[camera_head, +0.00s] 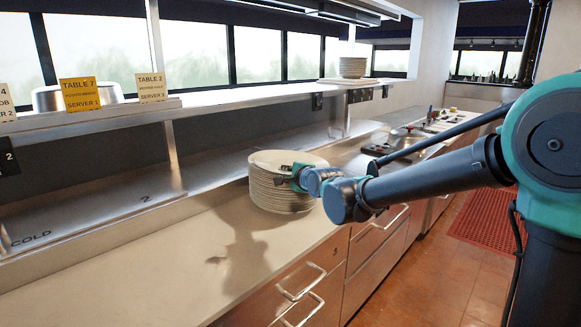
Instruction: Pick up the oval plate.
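A stack of pale oval plates (267,188) stands on the counter near the middle of the head view. The top plate (268,160) lies flat on the others. My gripper (290,176) is at the right side of the stack, near its upper rim, and overlaps it in this view. The fingers are small and partly hidden against the plates. I cannot tell whether they touch a plate or are closed on one. My arm comes in from the right.
The counter (130,270) is clear left of and in front of the stack. A raised steel shelf (230,92) with order tickets (80,94) runs behind. Another plate stack (353,68) stands on that shelf. Drawers with handles (300,282) are below the counter edge.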

